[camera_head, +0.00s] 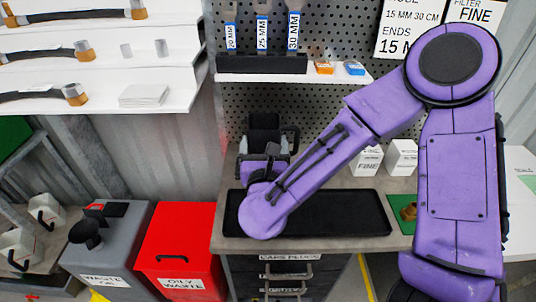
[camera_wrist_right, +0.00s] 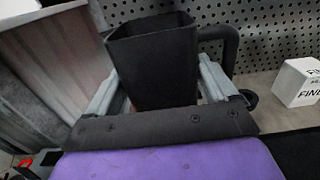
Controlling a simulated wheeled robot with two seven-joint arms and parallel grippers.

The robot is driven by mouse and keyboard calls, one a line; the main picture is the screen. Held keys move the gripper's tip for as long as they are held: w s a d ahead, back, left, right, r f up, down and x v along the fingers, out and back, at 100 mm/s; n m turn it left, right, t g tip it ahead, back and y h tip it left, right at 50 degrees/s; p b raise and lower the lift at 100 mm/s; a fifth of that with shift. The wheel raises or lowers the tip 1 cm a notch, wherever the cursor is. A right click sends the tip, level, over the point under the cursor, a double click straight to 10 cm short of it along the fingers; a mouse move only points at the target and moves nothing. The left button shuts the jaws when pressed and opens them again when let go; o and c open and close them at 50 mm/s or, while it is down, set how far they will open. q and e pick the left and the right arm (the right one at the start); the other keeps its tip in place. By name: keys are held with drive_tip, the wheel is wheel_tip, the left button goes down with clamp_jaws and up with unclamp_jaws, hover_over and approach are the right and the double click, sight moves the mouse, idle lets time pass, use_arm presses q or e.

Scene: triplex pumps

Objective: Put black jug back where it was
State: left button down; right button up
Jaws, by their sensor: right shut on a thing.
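The black jug (camera_head: 263,126) is at the back left of the workbench, behind the black tray, in front of the pegboard. My right gripper (camera_head: 264,152) is shut on it, partly hidden by my purple wrist. In the right wrist view the jug (camera_wrist_right: 153,65) stands between the two grey fingers of the gripper (camera_wrist_right: 158,85), its open top facing up and its handle to the right. The jug's base is hidden, so I cannot tell whether it touches the bench. My left gripper is not in view.
The black tray (camera_head: 345,213) lies empty on the workbench (camera_head: 232,243). White boxes (camera_head: 402,157) stand at the back right. A shelf (camera_head: 300,79) with tools hangs above the jug. A red oily waste bin (camera_head: 180,245) and a grey waste oil container (camera_head: 112,250) stand left.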

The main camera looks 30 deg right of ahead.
drive_tip(key=w+d+f+p, duration=0.1)
drive_tip(key=w+d+f, duration=0.1)
drive_tip(key=d+f, duration=0.1)
drive_tip(key=w+d+f+p, duration=0.2)
drive_tip(key=d+f, duration=0.1)
drive_tip(key=f, duration=0.1)
drive_tip(key=w+d+f+p, duration=0.1)
drive_tip(key=w+d+f, duration=0.1)
drive_tip(key=d+f, duration=0.2)
drive_tip(key=shift+w+f+p, duration=0.1)
drive_tip(key=shift+w+p, duration=0.15)
drive_tip(key=shift+p, duration=0.05)
drive_tip(key=shift+s+f, duration=0.25)
drive_tip(key=shift+f, duration=0.05)
drive_tip(key=shift+w+f, duration=0.2)
drive_tip(key=shift+w, duration=0.05)
drive_tip(key=o, duration=0.9)
drive_tip(key=shift+o, duration=0.9)
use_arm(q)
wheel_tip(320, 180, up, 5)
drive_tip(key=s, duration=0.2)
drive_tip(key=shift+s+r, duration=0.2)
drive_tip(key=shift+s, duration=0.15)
use_arm(e)
drive_tip(key=shift+s+r, duration=0.15)
